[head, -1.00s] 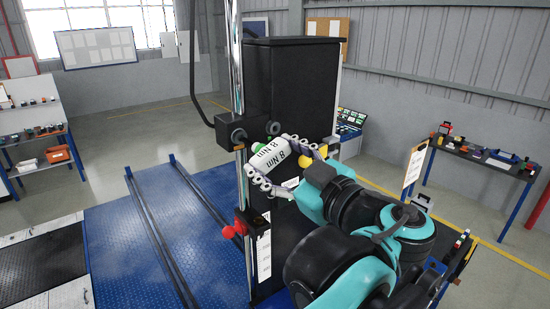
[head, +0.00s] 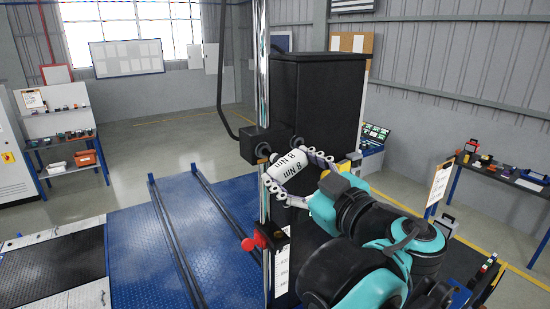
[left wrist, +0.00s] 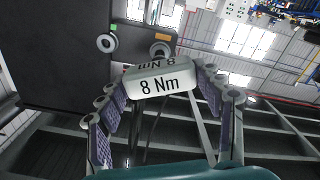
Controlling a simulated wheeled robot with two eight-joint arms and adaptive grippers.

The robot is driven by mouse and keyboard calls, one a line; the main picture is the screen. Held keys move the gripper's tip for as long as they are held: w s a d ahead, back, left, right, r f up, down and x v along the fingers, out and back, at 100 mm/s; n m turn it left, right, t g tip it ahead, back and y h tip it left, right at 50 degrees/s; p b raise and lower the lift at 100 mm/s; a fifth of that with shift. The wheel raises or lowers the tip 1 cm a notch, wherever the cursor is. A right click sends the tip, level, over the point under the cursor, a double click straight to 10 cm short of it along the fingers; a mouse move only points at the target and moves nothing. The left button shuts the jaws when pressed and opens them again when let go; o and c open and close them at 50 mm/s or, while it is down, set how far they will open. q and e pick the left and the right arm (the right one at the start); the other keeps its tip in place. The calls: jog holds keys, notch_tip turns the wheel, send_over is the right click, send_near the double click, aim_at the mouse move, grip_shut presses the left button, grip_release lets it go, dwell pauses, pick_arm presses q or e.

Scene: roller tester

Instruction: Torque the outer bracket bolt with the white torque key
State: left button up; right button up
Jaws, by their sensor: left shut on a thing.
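The white torque key (head: 287,166), a thick cylinder marked "8 Nm", is in my left gripper (head: 289,172). The gripper's linked fingers are shut around it from both sides. In the left wrist view the key (left wrist: 160,80) lies between the two fingers (left wrist: 163,98). A dark bracket (head: 257,147) on the chrome column is just beyond the key. In the left wrist view, one round bolt-like end (left wrist: 160,49) is right behind the key and another (left wrist: 107,43) is to its left. I cannot tell whether the key touches the bolt. My right gripper is out of view.
A tall black cabinet (head: 318,95) stands behind the key. A red knob (head: 254,241) sits low on the column. A blue plate floor with rails (head: 172,235) is at left. A bench with tools (head: 500,170) is at right.

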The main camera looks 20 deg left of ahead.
pick_arm(q)
jog(key=m, duration=0.2)
jog(key=shift+m, duration=0.4)
jog(key=shift+m+p, duration=0.3)
jog(key=shift+m, duration=0.9)
jog(key=shift+m, duration=0.6)
jog(key=shift+n, duration=0.3)
jog(key=shift+d, duration=0.2)
jog(key=shift+v, duration=1.35)
